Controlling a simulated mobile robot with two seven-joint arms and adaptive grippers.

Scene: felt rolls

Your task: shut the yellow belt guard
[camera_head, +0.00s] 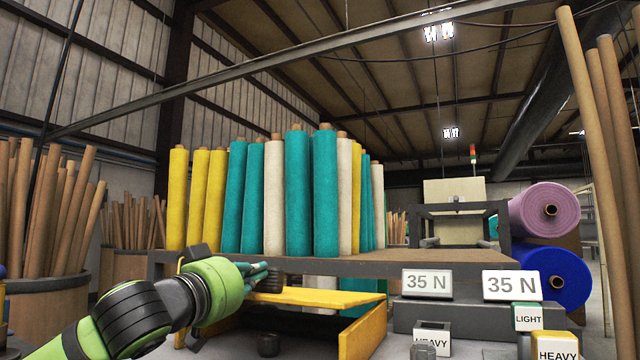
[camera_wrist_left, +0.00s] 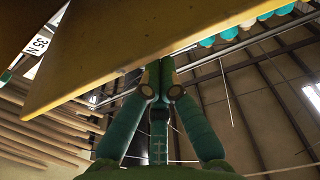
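The yellow belt guard (camera_head: 330,297) is a bent sheet under the front of the bench. Its top panel lies nearly level and its side plate (camera_head: 370,330) slopes down at the right. In the left wrist view the guard (camera_wrist_left: 110,60) fills the upper left as a broad yellow plate. My left gripper (camera_head: 262,272) is by the guard's left end, just above it. In the wrist view its fingertips (camera_wrist_left: 164,68) come together at the plate's edge, and the plate partly hides them. I cannot tell whether they touch it. My right gripper is not in view.
The bench (camera_head: 400,262) carries upright yellow, teal and cream felt rolls (camera_head: 298,195). Two "35 N" signs (camera_head: 427,283) and LIGHT and HEAVY blocks (camera_head: 556,346) stand at the right. A drum of tubes (camera_head: 45,308) is at the left.

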